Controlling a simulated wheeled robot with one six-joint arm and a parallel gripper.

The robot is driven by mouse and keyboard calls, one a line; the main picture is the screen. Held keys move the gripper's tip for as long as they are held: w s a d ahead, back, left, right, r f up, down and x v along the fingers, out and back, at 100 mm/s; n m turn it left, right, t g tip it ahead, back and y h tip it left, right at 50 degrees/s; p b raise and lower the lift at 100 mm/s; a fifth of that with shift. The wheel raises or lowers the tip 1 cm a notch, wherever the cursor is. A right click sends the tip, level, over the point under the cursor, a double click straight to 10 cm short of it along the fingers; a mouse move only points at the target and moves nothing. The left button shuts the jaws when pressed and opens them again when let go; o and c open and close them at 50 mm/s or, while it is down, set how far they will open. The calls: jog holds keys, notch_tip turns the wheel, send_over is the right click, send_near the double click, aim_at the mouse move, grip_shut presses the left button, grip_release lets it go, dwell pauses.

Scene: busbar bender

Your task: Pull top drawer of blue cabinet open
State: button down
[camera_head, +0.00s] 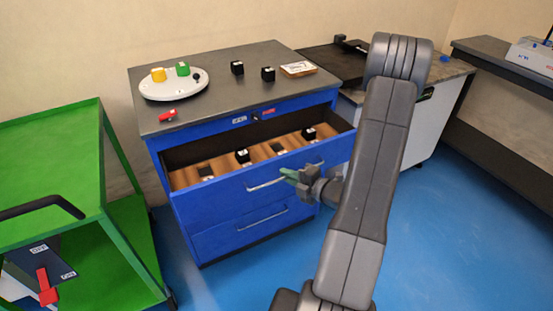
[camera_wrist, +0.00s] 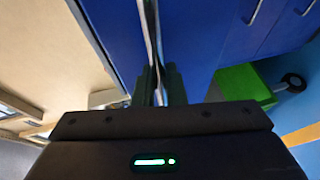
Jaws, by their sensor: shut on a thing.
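The blue cabinet (camera_head: 230,243) stands in the middle of the head view under a dark grey top. Its top drawer (camera_head: 225,199) is pulled out, with its inside showing. My gripper (camera_head: 289,175) comes from the right and is shut on the drawer's silver handle (camera_head: 262,185), near the handle's middle. In the wrist view the handle (camera_wrist: 152,35) runs between the dark green fingers of my gripper (camera_wrist: 160,88), against the blue drawer front (camera_wrist: 190,35). The exact finger contact is partly hidden.
Several black blocks (camera_head: 242,156) sit in the drawer's wooden insert. A round white plate (camera_head: 174,84) with coloured knobs lies on the cabinet top. A green cart (camera_head: 60,160) stands close at left. Blue floor (camera_head: 440,240) is free at right.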

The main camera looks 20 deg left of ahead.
jog(key=s+d+p, duration=0.1)
jog(key=s+d, duration=0.6)
jog(key=d, duration=0.1)
jog(key=shift+s+d, duration=0.25)
jog(key=shift+d, duration=0.15)
jog(key=c, duration=1.8)
grip_release()
jog(key=shift+d, duration=0.1)
jog(key=v, duration=1.3)
jog(key=shift+d+r+p, duration=0.1)
jog(key=shift+d+p, duration=0.2)
jog(key=x, duration=1.3)
jog(key=shift+a+b, duration=0.3)
jog(key=shift+a, duration=0.1)
